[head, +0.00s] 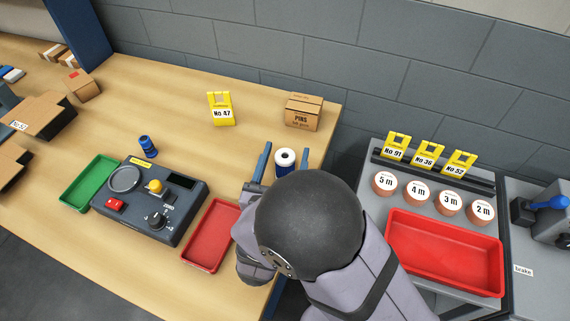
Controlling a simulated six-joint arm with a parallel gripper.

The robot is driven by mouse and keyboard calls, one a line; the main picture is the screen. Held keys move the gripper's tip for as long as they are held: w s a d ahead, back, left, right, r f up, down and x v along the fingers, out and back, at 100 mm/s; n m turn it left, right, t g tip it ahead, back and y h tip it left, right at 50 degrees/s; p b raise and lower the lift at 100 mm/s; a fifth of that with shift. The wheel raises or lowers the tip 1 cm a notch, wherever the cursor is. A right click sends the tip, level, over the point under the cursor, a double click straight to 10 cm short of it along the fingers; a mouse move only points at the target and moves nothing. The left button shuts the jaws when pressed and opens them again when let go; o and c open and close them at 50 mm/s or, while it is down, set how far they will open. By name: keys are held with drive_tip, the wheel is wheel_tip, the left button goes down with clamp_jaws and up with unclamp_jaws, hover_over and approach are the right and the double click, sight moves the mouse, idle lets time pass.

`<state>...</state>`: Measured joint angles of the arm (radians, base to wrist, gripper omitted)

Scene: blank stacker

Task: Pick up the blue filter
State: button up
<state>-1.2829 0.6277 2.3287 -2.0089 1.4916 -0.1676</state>
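A blue cylinder with a white top and a dark centre hole, which looks like the blue filter (285,170), stands upright on the wooden bench near its right edge. My gripper (284,158) is open, with one blue finger on each side of this cylinder in the picture. A gap shows between each finger and the cylinder. The cylinder's lower part is hidden by my arm. A second, smaller blue part (148,147) stands behind the dark device; I cannot tell what it is.
A dark device (140,216) with knobs sits between a green tray (75,193) and a red tray (195,258). A PINS box (303,113) and yellow No 47 sign (221,112) stand behind. A grey cart (375,150) with a large red tray (450,285) is right.

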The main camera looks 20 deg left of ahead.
drive_tip(key=c, duration=1.2)
drive_tip(key=shift+o, duration=0.2)
drive_tip(key=shift+r, duration=0.15)
drive_tip(key=shift+r, duration=4.9)
